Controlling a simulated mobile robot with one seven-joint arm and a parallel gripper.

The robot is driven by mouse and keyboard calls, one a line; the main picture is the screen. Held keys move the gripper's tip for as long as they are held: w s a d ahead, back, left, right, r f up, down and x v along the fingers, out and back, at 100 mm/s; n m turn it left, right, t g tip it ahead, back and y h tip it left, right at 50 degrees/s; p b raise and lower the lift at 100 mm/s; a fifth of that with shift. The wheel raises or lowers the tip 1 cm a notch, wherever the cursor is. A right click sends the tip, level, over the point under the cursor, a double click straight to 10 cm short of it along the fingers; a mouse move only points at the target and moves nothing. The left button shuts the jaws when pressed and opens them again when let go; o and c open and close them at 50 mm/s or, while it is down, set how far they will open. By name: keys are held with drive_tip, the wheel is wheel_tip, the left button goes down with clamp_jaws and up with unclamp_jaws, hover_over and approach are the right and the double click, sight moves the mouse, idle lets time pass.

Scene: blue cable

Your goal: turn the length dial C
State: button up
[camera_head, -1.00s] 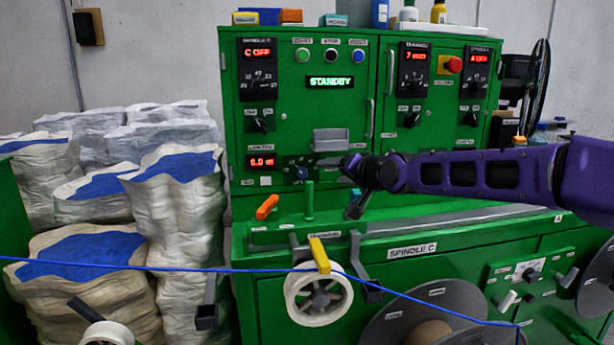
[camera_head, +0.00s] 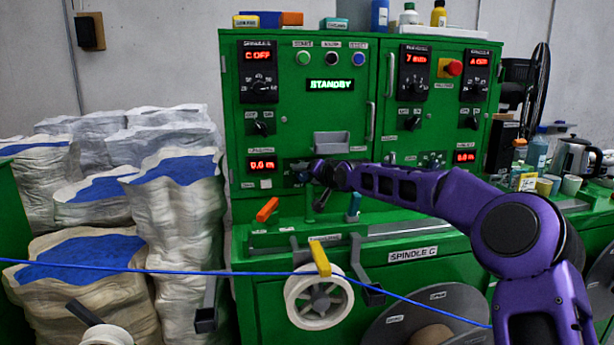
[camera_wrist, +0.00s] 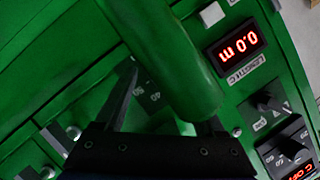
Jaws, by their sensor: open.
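The length dial C is on the green panel, right of the red LENGTH C readout (camera_head: 261,165). In the wrist view its scale plate (camera_wrist: 149,88) shows in part, and the readout (camera_wrist: 238,46) reads 0.0 m. The knob is hidden there by a thick green post (camera_wrist: 175,60) close to the camera. My gripper (camera_head: 306,177) is open in front of the dial area. One finger shows left of the post in the wrist view; the other is mostly behind the post. I cannot tell whether the fingers touch the knob.
An orange-handled lever (camera_head: 267,209) and a blue-handled lever (camera_head: 353,207) stand on the ledge below. A grey holder (camera_head: 331,142) sits above my wrist. A blue cable (camera_head: 150,269) runs across the front, past a white spool (camera_head: 300,302).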

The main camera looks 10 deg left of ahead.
drive_tip(key=shift+w+a+f, duration=0.1)
drive_tip(key=shift+w+a, duration=0.1)
drive_tip(key=shift+w, duration=0.05)
drive_tip(key=shift+c, duration=0.2)
clamp_jaws()
idle(0.3)
drive_tip(key=n, duration=0.1)
drive_tip(key=n+h, duration=0.2)
drive_tip(key=shift+s+a+t, duration=0.15)
drive_tip(key=shift+a+t, duration=0.1)
drive_tip(key=shift+t, duration=0.05)
drive_tip(key=shift+a+r+n+t+h+b, duration=0.1)
drive_tip(key=shift+n+t+h+b, duration=0.1)
drive_tip(key=shift+n+h, duration=0.3)
drive_tip(key=shift+r+n+t+h+b, duration=0.15)
drive_tip(key=shift+n+h, duration=0.15)
drive_tip(key=shift+n, duration=0.4)
